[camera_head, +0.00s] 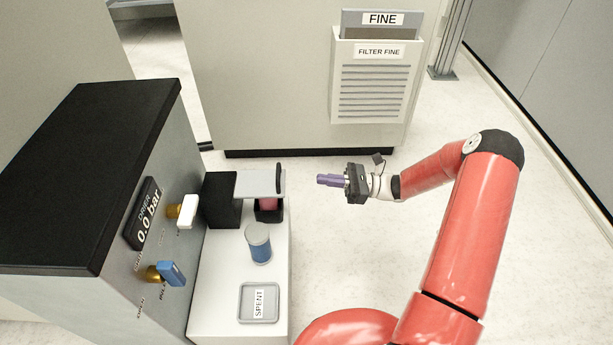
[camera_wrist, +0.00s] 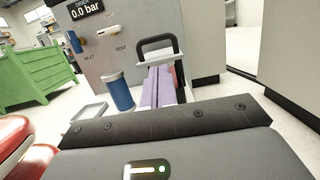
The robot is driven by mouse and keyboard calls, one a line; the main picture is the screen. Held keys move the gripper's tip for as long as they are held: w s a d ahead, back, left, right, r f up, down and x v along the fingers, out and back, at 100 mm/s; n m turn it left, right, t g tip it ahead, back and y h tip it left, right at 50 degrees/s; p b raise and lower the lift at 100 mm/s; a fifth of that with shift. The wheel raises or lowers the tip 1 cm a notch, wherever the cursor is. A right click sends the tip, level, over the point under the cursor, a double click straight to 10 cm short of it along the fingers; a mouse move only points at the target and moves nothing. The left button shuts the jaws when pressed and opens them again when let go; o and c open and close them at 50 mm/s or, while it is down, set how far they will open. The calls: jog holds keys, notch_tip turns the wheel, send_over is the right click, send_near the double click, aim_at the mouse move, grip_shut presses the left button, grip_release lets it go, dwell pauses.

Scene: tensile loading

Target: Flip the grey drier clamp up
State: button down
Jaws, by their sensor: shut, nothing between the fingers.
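The grey drier clamp (camera_head: 258,183) is a flat grey plate that lies level over the black holder, with a black handle at its right end. In the wrist view the clamp (camera_wrist: 155,64) and its upright black loop handle (camera_wrist: 160,40) show just beyond my fingertips. My gripper (camera_head: 319,180) has purple fingers, shut with nothing between them. It is to the right of the handle, apart from it in the head view, and points left at it. The fingers also show in the wrist view (camera_wrist: 158,76). A reddish-pink cartridge (camera_head: 268,204) sits under the clamp, partly hidden.
A blue canister with a grey top (camera_head: 259,245) and a grey SPENT tray (camera_head: 259,318) are on the white bench. The drier cabinet (camera_head: 85,170), with white and blue valve handles and a 0.0 bar display, is at left. Floor right of the bench is clear.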

jog(key=a+r, duration=0.2)
jog(key=a, duration=0.7)
jog(key=shift+w+a+b, duration=0.15)
jog(key=shift+w+b, duration=0.05)
jog(key=shift+b, duration=0.1)
jog(key=a+r+h+p, duration=0.1)
jog(key=r+h+p, duration=0.1)
jog(key=r+p, duration=0.1)
jog(key=a+r+h+p, duration=0.1)
jog(key=r+h+p, duration=0.1)
jog(key=p, duration=0.3)
jog(key=a+r+h+p, duration=0.1)
jog(key=r+h+p, duration=0.1)
jog(key=r+p, duration=0.1)
jog(key=shift+a+r+p, duration=0.4)
jog(key=shift+p, duration=0.15)
jog(key=a+r+p, duration=0.1)
jog(key=a+r, duration=0.3)
jog(key=a, duration=0.7)
jog(key=shift+w+a+r, duration=0.25)
jog(key=shift+a+r, duration=0.05)
dwell(0.4)
